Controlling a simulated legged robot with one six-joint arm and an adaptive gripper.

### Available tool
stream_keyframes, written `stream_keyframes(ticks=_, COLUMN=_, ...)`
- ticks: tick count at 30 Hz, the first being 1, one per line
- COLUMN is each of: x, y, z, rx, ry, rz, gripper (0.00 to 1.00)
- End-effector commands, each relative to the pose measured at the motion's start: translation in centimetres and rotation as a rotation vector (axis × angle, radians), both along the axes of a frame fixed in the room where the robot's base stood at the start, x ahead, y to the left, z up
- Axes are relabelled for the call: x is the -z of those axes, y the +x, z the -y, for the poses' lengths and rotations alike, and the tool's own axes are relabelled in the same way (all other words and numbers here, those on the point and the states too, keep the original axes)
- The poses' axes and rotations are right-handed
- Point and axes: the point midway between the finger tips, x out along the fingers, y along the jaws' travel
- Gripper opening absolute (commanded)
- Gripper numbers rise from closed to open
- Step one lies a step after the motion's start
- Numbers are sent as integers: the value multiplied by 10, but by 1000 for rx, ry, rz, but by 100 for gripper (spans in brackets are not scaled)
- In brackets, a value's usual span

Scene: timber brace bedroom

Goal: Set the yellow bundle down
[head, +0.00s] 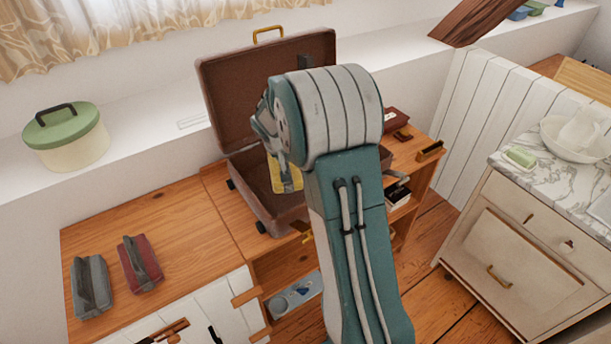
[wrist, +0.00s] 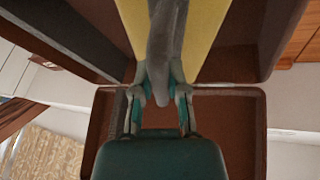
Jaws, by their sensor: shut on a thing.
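The yellow bundle (head: 290,184) shows in the head view within the opening of the brown suitcase (head: 252,190), mostly hidden by my arm and the case. In the wrist view its yellow sides (wrist: 205,25) flank a raised grey grip (wrist: 165,35). My gripper (wrist: 160,88) is shut on that grip. In the head view my gripper (head: 283,160) is partly hidden behind my wrist. I cannot tell whether the bundle's underside touches the case floor. The suitcase lid (head: 225,95) stands open at the back.
A grey bundle (head: 91,288) and a dark red bundle (head: 140,264) lie on the wooden top (head: 160,225) at left, with bare wood between them and the case. A green-lidded tin (head: 66,140) stands on the ledge. A marble-topped cabinet (head: 560,180) is at right.

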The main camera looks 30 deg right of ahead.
Motion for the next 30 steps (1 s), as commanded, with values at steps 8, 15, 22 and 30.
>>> stream_keyframes(ticks=8, x=43, y=0, z=-1, rx=-2, ry=0, rz=-2, gripper=0)
stream_keyframes(ticks=15, x=76, y=-1, z=-1, rx=-2, ry=0, rz=-3, gripper=0)
stream_keyframes(ticks=22, x=79, y=0, z=-1, rx=-1, ry=-1, rz=1, gripper=0)
stream_keyframes(ticks=30, x=82, y=0, z=-1, rx=-1, ry=0, rz=0, gripper=53)
